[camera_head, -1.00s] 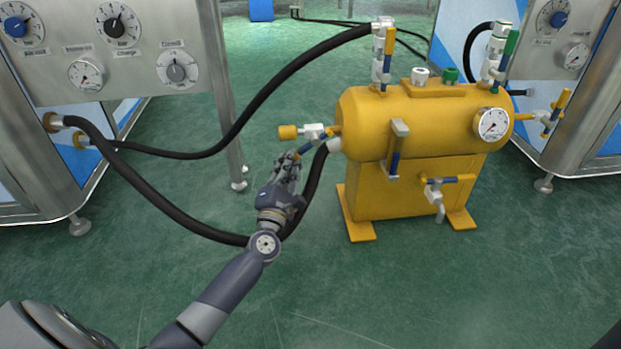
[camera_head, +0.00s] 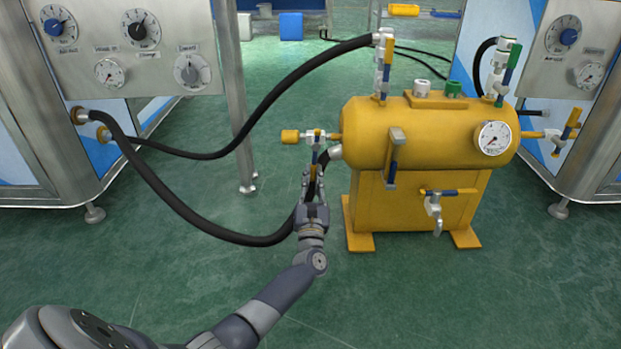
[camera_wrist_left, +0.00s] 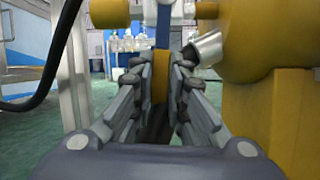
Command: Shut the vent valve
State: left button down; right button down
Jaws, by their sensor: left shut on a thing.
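A valve (camera_head: 315,137) with a silver body and a yellow end piece sticks out from the left end of the yellow tank (camera_head: 370,125). Its blue and yellow lever (camera_head: 322,160) hangs down from the valve body, crosswise to the pipe. My left gripper (camera_head: 313,180) reaches up from below and is shut on the lever's lower yellow part. In the left wrist view the lever (camera_wrist_left: 162,38) stands between the two fingers of my left gripper (camera_wrist_left: 161,75), which hide part of it. My right gripper is not in view.
A thick black hose (camera_head: 190,208) curves behind my left gripper to the tank's left end. Other levered valves sit on the tank's top, front and right side. A round gauge (camera_head: 494,139) faces forward. Steel control panels (camera_head: 130,50) stand left and right. The green floor in front is clear.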

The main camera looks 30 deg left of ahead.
pick_arm(q)
jog(key=shift+w+d+f+n+y, duration=0.1)
jog(key=shift+w+d+n+y, duration=0.25)
jog(key=shift+n, duration=0.45)
jog(key=c, duration=1.6)
grip_release()
jog(key=shift+d, duration=0.1)
